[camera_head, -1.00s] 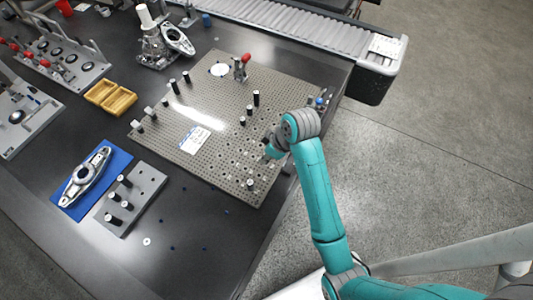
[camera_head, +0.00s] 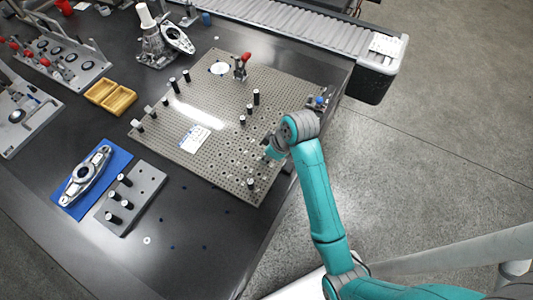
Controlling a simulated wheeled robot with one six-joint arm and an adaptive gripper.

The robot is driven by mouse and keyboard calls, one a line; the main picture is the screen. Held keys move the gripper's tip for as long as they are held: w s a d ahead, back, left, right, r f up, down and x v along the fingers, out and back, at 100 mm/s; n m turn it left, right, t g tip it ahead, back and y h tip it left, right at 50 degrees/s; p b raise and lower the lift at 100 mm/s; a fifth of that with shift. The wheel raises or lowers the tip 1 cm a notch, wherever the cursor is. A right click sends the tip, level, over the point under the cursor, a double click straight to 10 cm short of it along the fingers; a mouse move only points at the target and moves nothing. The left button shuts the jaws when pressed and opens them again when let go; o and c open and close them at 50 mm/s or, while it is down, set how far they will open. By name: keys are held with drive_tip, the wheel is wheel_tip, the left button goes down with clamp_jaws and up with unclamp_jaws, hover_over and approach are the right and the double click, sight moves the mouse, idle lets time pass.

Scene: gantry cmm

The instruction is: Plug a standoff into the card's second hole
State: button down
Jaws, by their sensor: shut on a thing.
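My gripper (camera_head: 271,152) is small and partly hidden by my wrist, over the right part of the perforated fixture plate. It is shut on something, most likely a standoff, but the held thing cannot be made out. A white printed card (camera_head: 195,138) lies on the plate, left of my gripper; its markings are too small to read. Several black standoffs with pale tops stand on the plate, one (camera_head: 251,184) near its front corner and one (camera_head: 256,97) further back. More standoffs stand in a grey block (camera_head: 148,184) at the front left.
The perforated plate (camera_head: 217,104) carries a red-handled clamp (camera_head: 242,66) and a white disc (camera_head: 219,69). A blue mat (camera_head: 70,203) with a metal part, a yellow tray (camera_head: 110,96) and a conveyor (camera_head: 300,30) surround it.

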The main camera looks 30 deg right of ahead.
drive_tip(key=shift+f, duration=0.35)
drive_tip(key=c, duration=0.9)
unclamp_jaws()
drive_tip(key=shift+c, duration=0.2)
drive_tip(key=shift+r, duration=0.1)
drive_tip(key=v, duration=0.7)
drive_tip(key=shift+r, duration=0.2)
